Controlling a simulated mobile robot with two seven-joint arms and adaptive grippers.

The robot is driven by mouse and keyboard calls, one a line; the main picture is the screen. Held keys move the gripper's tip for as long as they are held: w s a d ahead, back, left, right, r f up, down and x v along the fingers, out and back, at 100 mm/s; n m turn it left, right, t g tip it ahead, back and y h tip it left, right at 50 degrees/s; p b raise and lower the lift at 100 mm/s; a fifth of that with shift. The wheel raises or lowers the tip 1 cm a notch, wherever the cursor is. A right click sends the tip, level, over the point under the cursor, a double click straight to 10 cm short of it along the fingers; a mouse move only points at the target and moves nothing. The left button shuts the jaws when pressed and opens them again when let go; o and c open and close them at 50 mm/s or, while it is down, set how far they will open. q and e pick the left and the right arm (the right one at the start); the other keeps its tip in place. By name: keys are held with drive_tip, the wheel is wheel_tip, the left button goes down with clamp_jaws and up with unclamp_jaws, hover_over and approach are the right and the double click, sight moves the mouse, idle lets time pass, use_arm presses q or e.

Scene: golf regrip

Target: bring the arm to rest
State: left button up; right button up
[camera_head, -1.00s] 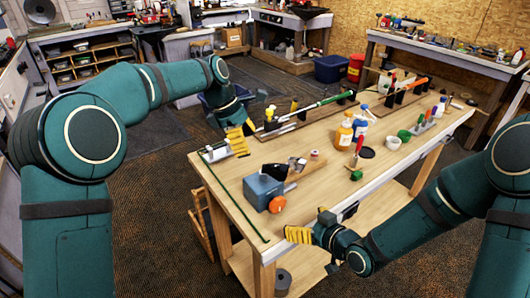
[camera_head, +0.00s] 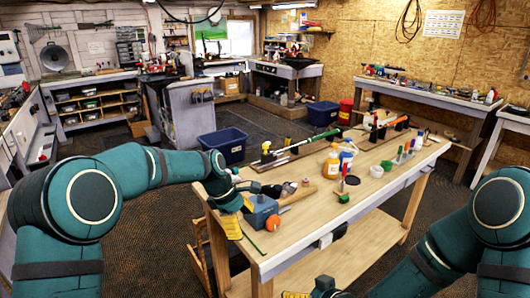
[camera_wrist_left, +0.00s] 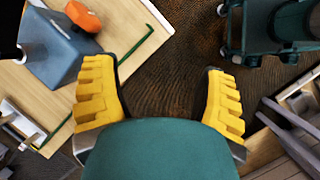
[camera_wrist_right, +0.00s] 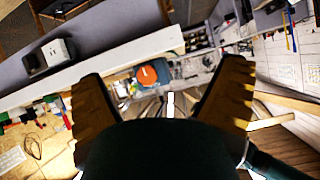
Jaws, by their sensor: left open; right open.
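My left gripper (camera_head: 235,218) hangs at the near-left corner of the workbench (camera_head: 330,225), beside the blue vise (camera_head: 262,211) with its orange knob. My right gripper (camera_head: 305,293) is low at the bottom edge of the head view, in front of the bench and partly cut off. In the right wrist view its fingers (camera_wrist_right: 165,100) are spread with nothing between them.
On the bench stand a club with a green grip (camera_head: 315,139) in a rack, an orange bottle (camera_head: 331,167), a white cup (camera_head: 376,171) and several tools. A blue bin (camera_head: 223,145) stands on the floor behind. Open floor lies left of the bench.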

use_arm(q)
drive_tip(key=s+a+f+m, duration=0.1)
drive_tip(key=s+f+m, duration=0.1)
drive_tip(key=s+f, duration=0.35)
drive_tip(key=s+a+f+m+t, duration=0.1)
drive_tip(key=s+f+m, duration=0.2)
drive_tip(key=f, duration=0.6)
drive_tip(key=s+f+m, duration=0.2)
drive_tip(key=s+f, duration=0.2)
drive_tip(key=f, duration=0.3)
drive_tip(key=s+a+f+m, duration=0.1)
drive_tip(key=s+f+m, duration=0.1)
drive_tip(key=s, duration=0.5)
drive_tip(key=s+a+f+m+t+b, duration=0.1)
drive_tip(key=s+f+m, duration=0.2)
drive_tip(key=s, duration=0.4)
drive_tip(key=shift+m+y, duration=0.3)
drive_tip(key=shift+m, duration=0.1)
use_arm(e)
drive_tip(key=s+f+m+g+h, duration=0.2)
drive_tip(key=s+f+m+g, duration=0.4)
drive_tip(key=s+f, duration=0.7)
wheel_tip(320, 180, down, 2)
drive_tip(key=shift+s+f+m+g+h, duration=0.1)
drive_tip(key=shift+s+m+g+h, duration=0.3)
drive_tip(key=shift+g, duration=0.4)
